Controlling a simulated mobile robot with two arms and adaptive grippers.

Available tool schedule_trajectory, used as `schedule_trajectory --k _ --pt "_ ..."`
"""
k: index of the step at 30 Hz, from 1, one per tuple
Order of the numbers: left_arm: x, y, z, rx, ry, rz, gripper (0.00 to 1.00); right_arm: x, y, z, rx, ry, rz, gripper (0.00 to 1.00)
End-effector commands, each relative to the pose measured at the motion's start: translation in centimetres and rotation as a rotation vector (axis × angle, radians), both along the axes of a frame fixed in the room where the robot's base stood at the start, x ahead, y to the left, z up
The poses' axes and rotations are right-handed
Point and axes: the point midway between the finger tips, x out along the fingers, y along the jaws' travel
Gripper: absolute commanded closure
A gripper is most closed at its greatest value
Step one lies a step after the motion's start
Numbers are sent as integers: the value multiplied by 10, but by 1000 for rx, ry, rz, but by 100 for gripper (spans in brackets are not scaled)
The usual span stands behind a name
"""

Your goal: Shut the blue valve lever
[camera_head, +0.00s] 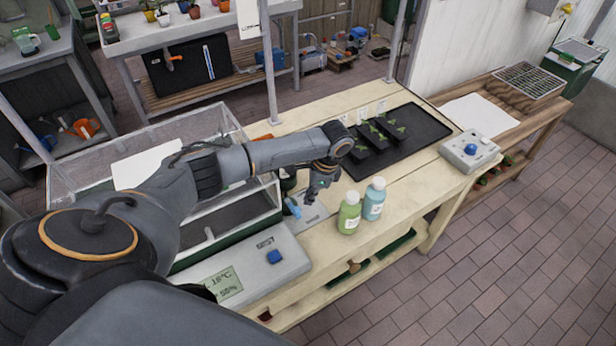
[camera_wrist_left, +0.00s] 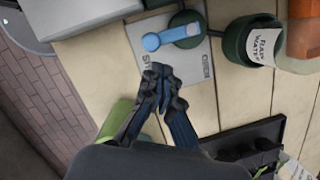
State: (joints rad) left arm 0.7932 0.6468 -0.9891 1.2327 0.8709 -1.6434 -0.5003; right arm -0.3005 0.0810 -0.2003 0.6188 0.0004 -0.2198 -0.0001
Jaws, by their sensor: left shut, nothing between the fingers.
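The blue valve lever (camera_head: 292,207) is on a small grey plate (camera_head: 313,214) on the wooden bench. In the left wrist view the lever (camera_wrist_left: 172,36) runs leftward from a round dark green base, with its rounded free end near the label starting with S, which is partly hidden. The word OPEN shows on the plate (camera_wrist_left: 200,85) farther right. My left gripper (camera_head: 313,196) is just beside the lever in the head view. In the left wrist view its fingertips (camera_wrist_left: 161,76) are together and empty, over the plate just below the lever's free end, apart from the lever in the picture.
Green bottle (camera_head: 349,213) and blue bottle (camera_head: 374,199) stand right of the plate. A control box (camera_head: 235,275) with a blue button is nearer. A black seedling tray (camera_head: 420,125) lies behind. A dark green labelled container (camera_wrist_left: 240,42) stands beside the plate.

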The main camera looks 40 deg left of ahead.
Motion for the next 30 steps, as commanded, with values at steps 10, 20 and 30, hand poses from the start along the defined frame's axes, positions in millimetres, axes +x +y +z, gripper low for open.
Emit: schedule_trajectory --k 10,20,30 --pt "12 -14 70 -1 -3 0 100 1 1 0 1 -1 0 60" --pt "15 -19 92 -1 -1 1 100 1 1 0 1 -2 0 60" --pt "15 -19 92 0 0 1 100 1 1 0 1 -2 -1 60"
